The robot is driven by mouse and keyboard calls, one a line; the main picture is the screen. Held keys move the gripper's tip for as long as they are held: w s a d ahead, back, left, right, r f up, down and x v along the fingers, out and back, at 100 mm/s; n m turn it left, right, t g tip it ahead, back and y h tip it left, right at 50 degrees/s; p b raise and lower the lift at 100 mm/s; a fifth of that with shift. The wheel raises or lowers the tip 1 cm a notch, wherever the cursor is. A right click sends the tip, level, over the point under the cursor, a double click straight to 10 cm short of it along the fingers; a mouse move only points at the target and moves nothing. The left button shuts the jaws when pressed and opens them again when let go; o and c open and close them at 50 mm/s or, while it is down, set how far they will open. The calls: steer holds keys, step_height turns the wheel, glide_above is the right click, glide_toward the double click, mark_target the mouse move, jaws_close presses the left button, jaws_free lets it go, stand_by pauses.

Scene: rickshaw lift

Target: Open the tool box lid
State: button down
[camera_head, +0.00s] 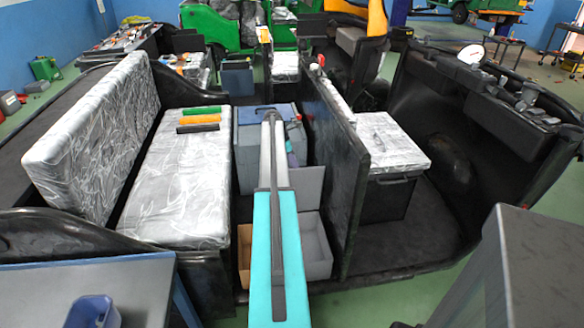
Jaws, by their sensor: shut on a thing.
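The tool box (247,150) is a blue-grey box on the rickshaw floor, between the padded seat and a black partition. Its lid (250,115) shows at the top, partly covered by my arm; how far it stands open, I cannot tell. My teal and white arm reaches forward over the floor to the box. My gripper (270,114) is at the lid's top and is shut on it. The fingertips are small and mostly hidden by my own arm.
The padded seat (182,190) on the left carries green, orange (199,120) and black bars. The black partition (335,170) stands close on the right. An open grey bin (316,250) and a brown box (243,255) sit nearer. A silver-topped box (388,145) stands beyond the partition.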

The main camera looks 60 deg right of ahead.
steer(key=shift+s+d+f, duration=0.15)
steer(key=shift+s, duration=0.25)
steer(key=c, duration=1.8)
jaws_free()
steer(key=shift+w, duration=0.4)
steer(key=v, duration=0.9)
steer(key=shift+a+r, duration=0.2)
steer(key=shift+r, duration=0.1)
steer(key=p+v, duration=0.2)
steer(key=p, duration=0.2)
steer(key=shift+w+a+r, duration=0.1)
steer(key=shift+r, duration=0.15)
steer(key=shift+p, duration=0.45)
